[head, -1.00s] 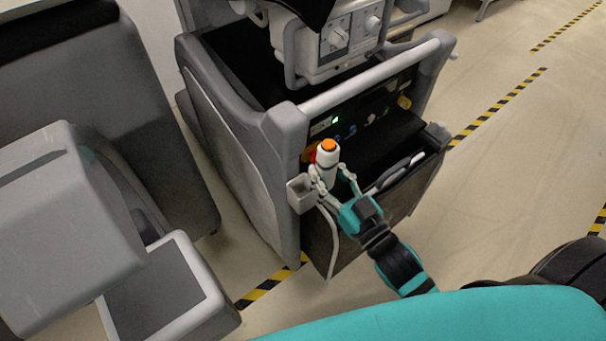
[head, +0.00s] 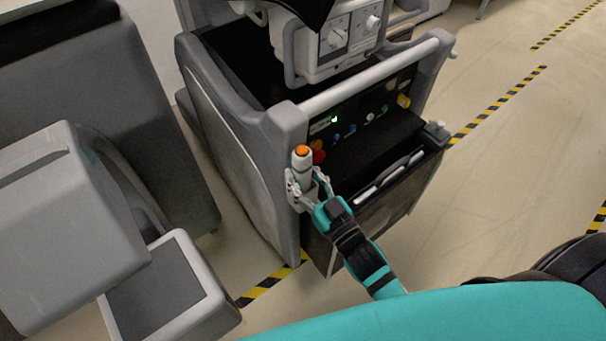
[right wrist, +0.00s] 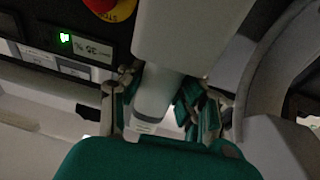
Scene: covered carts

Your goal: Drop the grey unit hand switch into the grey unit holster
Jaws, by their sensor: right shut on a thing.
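The grey unit hand switch (head: 302,161) is a pale cylinder with an orange button on top. It stands roughly upright at the near left corner post of the grey unit (head: 286,128). My right gripper (head: 307,182) is shut on its lower part. In the right wrist view the hand switch (right wrist: 182,40) runs down between the fingers. My left gripper is out of view.
A red and yellow stop button (head: 318,156) is close to the right of the hand switch. The unit's front handle bar (head: 370,78) runs above. A black tray with a pale probe (head: 390,174) is to the right. Another grey machine (head: 75,225) stands left.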

